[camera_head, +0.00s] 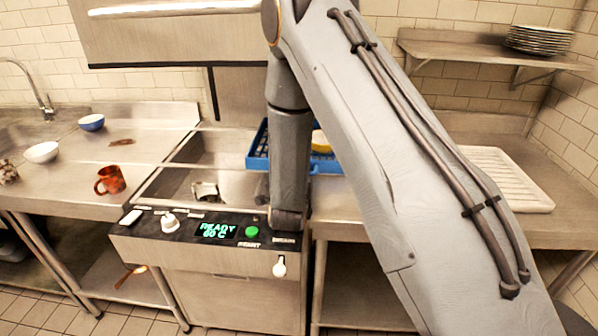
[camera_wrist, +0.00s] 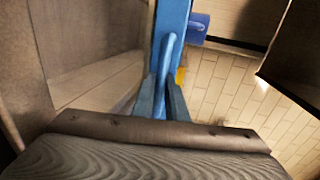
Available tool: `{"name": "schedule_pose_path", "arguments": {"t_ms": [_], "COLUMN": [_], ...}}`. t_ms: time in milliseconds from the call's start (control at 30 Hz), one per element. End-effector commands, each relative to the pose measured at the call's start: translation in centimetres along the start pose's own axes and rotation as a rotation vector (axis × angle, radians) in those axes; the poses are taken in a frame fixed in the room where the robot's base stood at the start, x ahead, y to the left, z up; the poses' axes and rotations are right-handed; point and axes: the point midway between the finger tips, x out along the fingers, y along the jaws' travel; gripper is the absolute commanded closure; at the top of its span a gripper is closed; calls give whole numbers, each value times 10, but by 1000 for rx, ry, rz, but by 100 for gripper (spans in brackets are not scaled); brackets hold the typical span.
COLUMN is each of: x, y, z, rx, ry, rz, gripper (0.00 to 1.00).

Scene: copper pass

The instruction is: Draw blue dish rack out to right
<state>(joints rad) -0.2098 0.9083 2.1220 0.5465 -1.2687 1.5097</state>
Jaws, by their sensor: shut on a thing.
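The blue dish rack (camera_head: 257,150) lies partly behind my arm in the head view, across the right edge of the dishwasher bed and onto the right counter. A yellow item (camera_head: 321,141) sits in it. In the wrist view the rack's blue rim (camera_wrist: 172,25) runs up the picture, with a blue handle bar (camera_wrist: 165,62) on it. My gripper (camera_wrist: 166,98) is shut on this handle, one finger on each side. In the head view my arm hides the grip and the middle of the rack.
The dishwasher's control panel (camera_head: 215,230) reads READY 60 C; its hood (camera_head: 170,40) is raised. A metal object (camera_head: 206,191) lies in the bed. A white ribbed tray (camera_head: 505,178) lies on the right counter. A shelf with plates (camera_head: 540,40) hangs above. Bowls and an orange mug (camera_head: 110,180) stand left.

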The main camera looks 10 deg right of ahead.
Motion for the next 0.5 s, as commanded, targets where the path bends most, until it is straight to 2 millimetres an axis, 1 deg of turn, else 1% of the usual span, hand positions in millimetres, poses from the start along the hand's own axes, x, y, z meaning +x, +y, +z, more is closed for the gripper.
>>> {"name": "schedule_pose_path", "arguments": {"t_ms": [100,467,500], "x": [-3,-4,-4], "y": [3,3,3], "z": [1,2,2], "rx": [-3,-5,-5], "ry": [-10,-15,-15], "rz": [5,5,5], "gripper": [100,100,86]}}
